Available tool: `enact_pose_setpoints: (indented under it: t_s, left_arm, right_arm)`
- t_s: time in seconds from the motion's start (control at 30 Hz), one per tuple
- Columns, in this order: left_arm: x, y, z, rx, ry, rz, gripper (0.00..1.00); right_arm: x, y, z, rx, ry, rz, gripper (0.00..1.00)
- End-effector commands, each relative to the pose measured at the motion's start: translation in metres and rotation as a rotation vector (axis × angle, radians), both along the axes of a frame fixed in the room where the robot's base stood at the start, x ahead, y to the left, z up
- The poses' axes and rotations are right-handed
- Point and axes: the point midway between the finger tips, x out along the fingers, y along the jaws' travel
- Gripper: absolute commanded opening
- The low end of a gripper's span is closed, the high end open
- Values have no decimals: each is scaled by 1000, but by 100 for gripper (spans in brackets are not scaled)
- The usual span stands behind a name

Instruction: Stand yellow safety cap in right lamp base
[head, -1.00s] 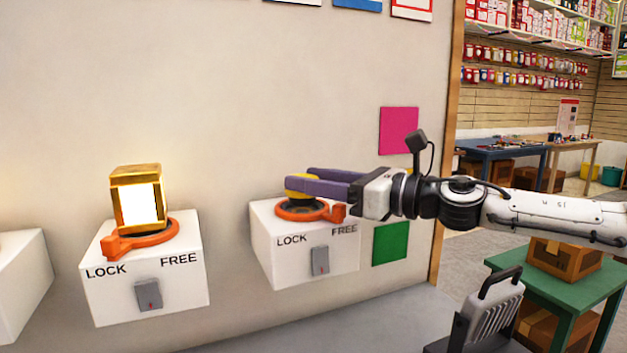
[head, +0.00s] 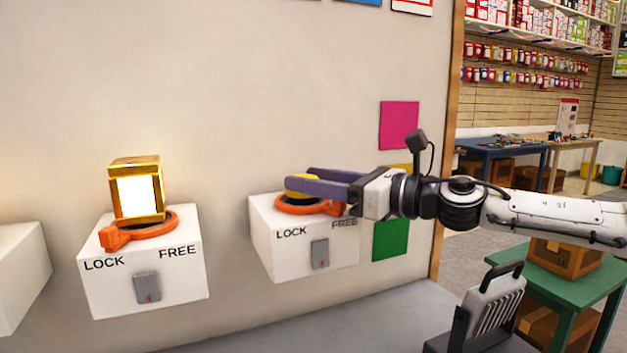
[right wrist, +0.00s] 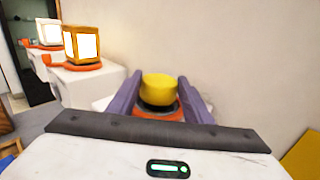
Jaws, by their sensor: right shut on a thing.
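The yellow safety cap (head: 299,185) is low over the right lamp base (head: 282,248), a white box with an orange ring (head: 293,208) on top. My right gripper (head: 298,179) is shut on it, its purple fingers on either side. The right wrist view shows the cap (right wrist: 158,88) upright between the fingers, with a dark collar below it and the orange ring (right wrist: 158,115) around. I cannot tell whether the cap touches the bottom of the socket. The ring's handle, at the FREE side, is mostly hidden by my gripper. My left gripper is out of view.
A similar white base (head: 113,283) at left holds a lit gold lamp (head: 137,190), its orange handle toward LOCK. Another white box (head: 20,270) stands at the far left edge. The wall is close behind. A green table (head: 570,290) with a box stands at right.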

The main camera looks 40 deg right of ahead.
Motion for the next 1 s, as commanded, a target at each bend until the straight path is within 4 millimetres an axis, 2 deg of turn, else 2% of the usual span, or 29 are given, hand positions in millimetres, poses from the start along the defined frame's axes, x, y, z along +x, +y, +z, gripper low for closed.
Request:
enact_pose_setpoints:
  t_s: [0.27, 0.3, 0.4, 0.83, 1.0]
  left_arm:
    - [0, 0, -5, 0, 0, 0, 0]
    - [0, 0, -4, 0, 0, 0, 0]
    - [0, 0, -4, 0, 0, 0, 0]
    - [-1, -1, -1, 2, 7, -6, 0]
    - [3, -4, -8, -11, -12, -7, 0]
  right_arm:
    - [0, 0, -5, 0, -1, 0, 24]
    - [0, 0, -4, 0, -1, 0, 52]
    - [0, 0, -4, 0, -1, 0, 67]
    - [0, 0, -4, 0, 0, 0, 67]
    - [-10, -3, -6, -5, -6, 2, 67]
